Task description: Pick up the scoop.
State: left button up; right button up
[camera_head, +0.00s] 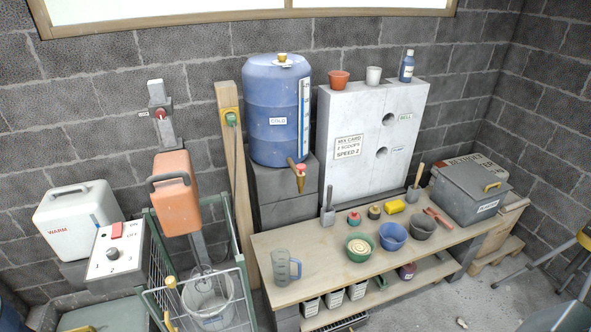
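Two upright hand tools on the wooden bench (300,254) look scoop-like, and I cannot tell for sure which is the scoop. One is a grey tool (328,215) with a narrow handle, near the bench's back edge, left of the middle. The other is a grey-bladed tool (413,194) with a wooden handle, farther right, in front of the pale block. Both stand apart from the bowls. Neither of my grippers shows in the head view.
A clear measuring jug (281,268) stands at the bench's left front. A green bowl (358,247), blue bowl (393,237) and dark bowl (422,227) line the middle. A lidded grey box (468,196) fills the right end. A blue barrel (272,105) stands behind.

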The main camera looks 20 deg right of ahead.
aim_at(433, 213)
jog(key=z, duration=1.35)
